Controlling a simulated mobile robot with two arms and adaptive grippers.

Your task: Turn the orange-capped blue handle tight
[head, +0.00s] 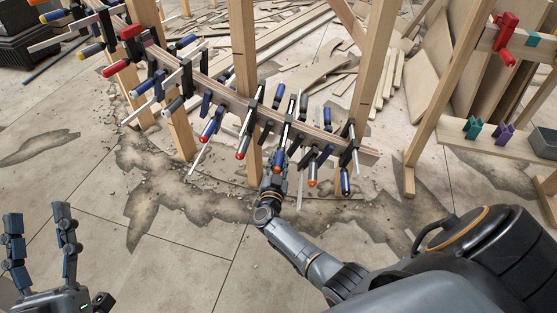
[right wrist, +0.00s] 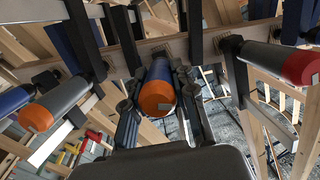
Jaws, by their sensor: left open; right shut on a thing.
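The blue handle with an orange cap (right wrist: 157,98) sits between the two fingers of my right gripper (right wrist: 155,105), which are shut on it, in the right wrist view. In the head view my right gripper (head: 274,176) reaches up to the curved stringer's (head: 215,85) lower right part and covers much of this handle. A second orange-capped handle (right wrist: 36,117) is to the left in the right wrist view, apart from the gripper. My left gripper (head: 40,230) is open and empty at the lower left of the head view, far from the clamps.
Several clamps with red-capped or blue handles (head: 208,130) line the stringer close by. Wooden posts (head: 243,60) hold it up. A stand (head: 500,150) with a red clamp (head: 507,38) is at the right. The floor at the front left is clear.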

